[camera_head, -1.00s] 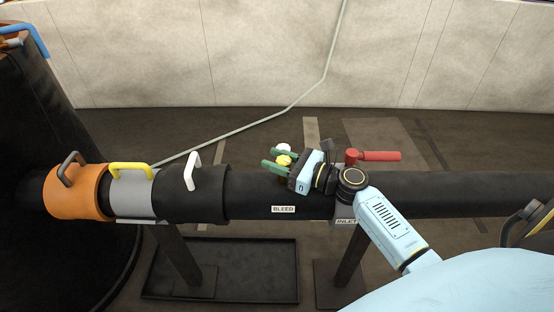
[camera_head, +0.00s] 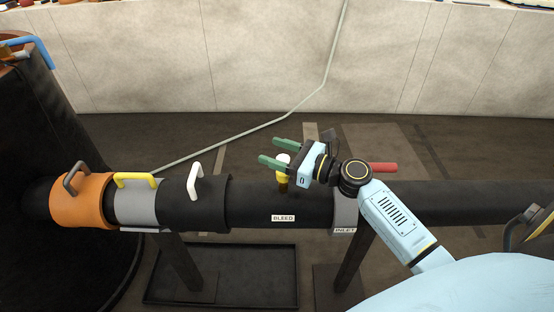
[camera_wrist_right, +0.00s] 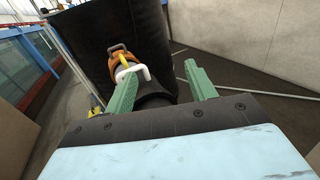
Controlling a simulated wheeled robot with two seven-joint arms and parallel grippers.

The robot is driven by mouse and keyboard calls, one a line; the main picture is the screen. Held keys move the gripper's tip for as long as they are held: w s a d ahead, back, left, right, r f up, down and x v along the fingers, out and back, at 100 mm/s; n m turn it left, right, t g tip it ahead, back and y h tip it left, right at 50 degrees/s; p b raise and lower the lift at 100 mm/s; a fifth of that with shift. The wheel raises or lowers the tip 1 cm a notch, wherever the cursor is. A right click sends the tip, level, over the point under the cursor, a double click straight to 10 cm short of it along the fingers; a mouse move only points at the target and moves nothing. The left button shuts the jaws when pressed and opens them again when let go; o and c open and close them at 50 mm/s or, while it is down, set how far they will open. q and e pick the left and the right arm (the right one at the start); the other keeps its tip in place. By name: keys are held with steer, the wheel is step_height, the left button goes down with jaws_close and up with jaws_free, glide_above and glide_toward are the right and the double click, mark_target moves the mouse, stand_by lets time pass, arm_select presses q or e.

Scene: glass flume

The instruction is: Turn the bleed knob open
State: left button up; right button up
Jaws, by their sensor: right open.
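The bleed knob (camera_head: 282,174) has a yellow body and a white top and stands on the black pipe above the BLEED label (camera_head: 283,218). My right gripper (camera_head: 275,151) is open, with two green fingers pointing left. I see nothing held between the fingers, which also show apart in the wrist view (camera_wrist_right: 161,66). I cannot tell how far the knob is turned. My left gripper is not in view.
A red lever (camera_head: 384,168) lies behind my right wrist, near the INLET label (camera_head: 345,230). Orange (camera_head: 80,205), grey (camera_head: 134,205) and black (camera_head: 192,205) sleeves with handles sit at the pipe's left. A black tray (camera_head: 222,290) lies on the floor below.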

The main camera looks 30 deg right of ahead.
steer(key=shift+r+p, duration=0.55)
steer(key=shift+r, duration=1.2)
steer(key=shift+c, duration=0.2)
